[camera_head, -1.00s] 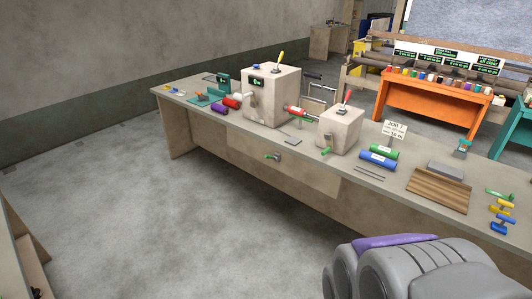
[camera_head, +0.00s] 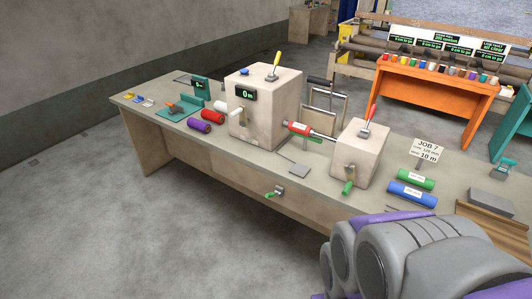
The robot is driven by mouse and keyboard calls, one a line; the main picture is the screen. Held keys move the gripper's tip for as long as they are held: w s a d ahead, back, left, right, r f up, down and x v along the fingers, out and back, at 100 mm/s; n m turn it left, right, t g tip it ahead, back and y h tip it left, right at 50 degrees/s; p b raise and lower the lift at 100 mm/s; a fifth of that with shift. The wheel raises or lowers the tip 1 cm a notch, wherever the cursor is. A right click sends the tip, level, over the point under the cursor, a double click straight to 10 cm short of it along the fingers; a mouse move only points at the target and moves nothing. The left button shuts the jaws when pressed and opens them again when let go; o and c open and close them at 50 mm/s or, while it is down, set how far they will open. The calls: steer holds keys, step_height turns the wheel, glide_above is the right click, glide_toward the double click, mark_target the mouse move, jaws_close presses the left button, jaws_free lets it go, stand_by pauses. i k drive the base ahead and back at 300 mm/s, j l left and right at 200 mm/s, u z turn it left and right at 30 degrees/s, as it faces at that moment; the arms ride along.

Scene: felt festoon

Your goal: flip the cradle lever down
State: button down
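A long bench (camera_head: 225,168) carries two beige box housings. The larger housing (camera_head: 262,112) has a display reading 0 m, a yellow-handled lever (camera_head: 276,60) standing up on top, and a pale crank on its front. The smaller housing (camera_head: 358,155) has a red-handled lever (camera_head: 370,116) tilted up on top and a green-handled lever (camera_head: 348,187) low on its front. A red roll (camera_head: 299,128) on a shaft lies between the housings. Another green-handled lever (camera_head: 277,191) is on the bench front. I cannot tell which is the cradle lever. My gripper is out of view; only my arm shows.
Red and purple rolls (camera_head: 200,125) lie left of the larger housing. Green (camera_head: 416,178) and blue (camera_head: 411,194) rolls lie right of the smaller one, near a JOB 7 card (camera_head: 428,150). An orange table (camera_head: 440,103) stands behind. Floor in front is clear.

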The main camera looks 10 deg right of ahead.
mark_target(268, 195)
steer(key=i+j, duration=0.15)
steer(key=i, duration=0.3)
steer(key=i+j+z, duration=0.1)
steer(key=i, duration=0.35)
steer(key=j, duration=0.05)
